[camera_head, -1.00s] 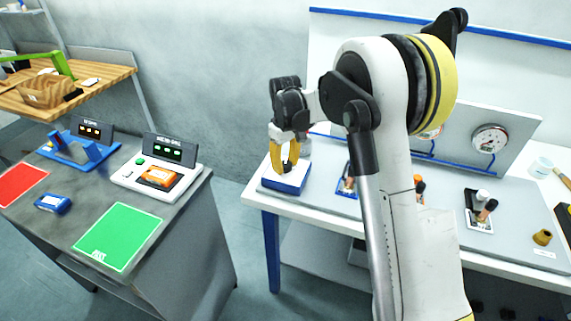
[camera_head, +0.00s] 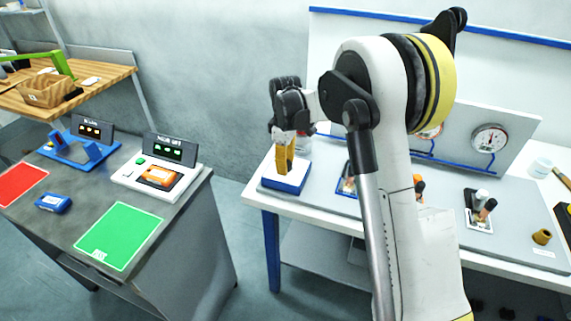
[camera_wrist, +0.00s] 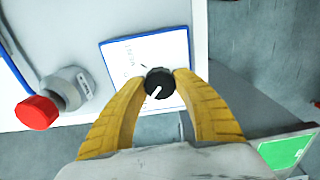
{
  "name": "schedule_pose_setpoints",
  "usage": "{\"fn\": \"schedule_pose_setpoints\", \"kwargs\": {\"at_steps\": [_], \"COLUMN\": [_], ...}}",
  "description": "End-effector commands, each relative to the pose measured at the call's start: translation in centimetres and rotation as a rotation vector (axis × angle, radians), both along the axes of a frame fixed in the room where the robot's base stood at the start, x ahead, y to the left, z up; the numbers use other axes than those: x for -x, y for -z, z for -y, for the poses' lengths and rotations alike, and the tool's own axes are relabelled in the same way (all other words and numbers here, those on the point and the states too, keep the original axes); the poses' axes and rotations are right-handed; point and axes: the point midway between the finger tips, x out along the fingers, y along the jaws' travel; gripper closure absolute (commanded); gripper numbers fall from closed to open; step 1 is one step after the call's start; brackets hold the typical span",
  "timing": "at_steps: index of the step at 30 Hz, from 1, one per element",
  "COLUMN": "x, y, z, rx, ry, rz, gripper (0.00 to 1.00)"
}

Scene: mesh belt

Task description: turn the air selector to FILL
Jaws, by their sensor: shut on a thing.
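The air selector is a black round knob (camera_wrist: 160,84) with a white pointer line, on a white plate with a blue edge (camera_wrist: 118,52). In the wrist view its pointer slants to the lower left. Lettering on the plate is too small and turned to read. My gripper (camera_wrist: 167,82), with yellow fingers, is shut on the knob, one finger on each side. In the head view my gripper (camera_head: 285,168) points down onto the white and blue selector block (camera_head: 286,184) at the left end of the white bench; the knob is hidden there by the fingers.
A grey fitting with a red cap (camera_wrist: 37,112) stands near the selector. A pressure gauge (camera_head: 489,140) is on the bench's back panel. A grey table with a scale (camera_head: 157,175) and a green mat (camera_head: 118,236) stands to the left, across a floor gap.

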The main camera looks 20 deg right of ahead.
Motion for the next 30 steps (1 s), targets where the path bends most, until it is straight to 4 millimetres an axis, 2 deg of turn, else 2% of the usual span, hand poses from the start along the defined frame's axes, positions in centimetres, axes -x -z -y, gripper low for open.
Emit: {"fn": "schedule_pose_setpoints", "kwargs": {"at_steps": [9,10,12,23,26,30], "x": [0.0,0.0,0.0,0.0,0.0,0.0], "y": [0.0,0.0,0.0,-0.5,-1.8,-4.9], "z": [0.0,0.0,0.0,0.0,0.0,0.0], "rx": [0.0,0.0,0.0,0.0,0.0,0.0], "ry": [-0.001,-0.001,-0.001,0.0,0.0,0.0], "rz": [0.0,0.0,0.0,0.0,0.0,0.0], "gripper": [0.96,0.56,0.41,0.41,0.41,0.41]}}
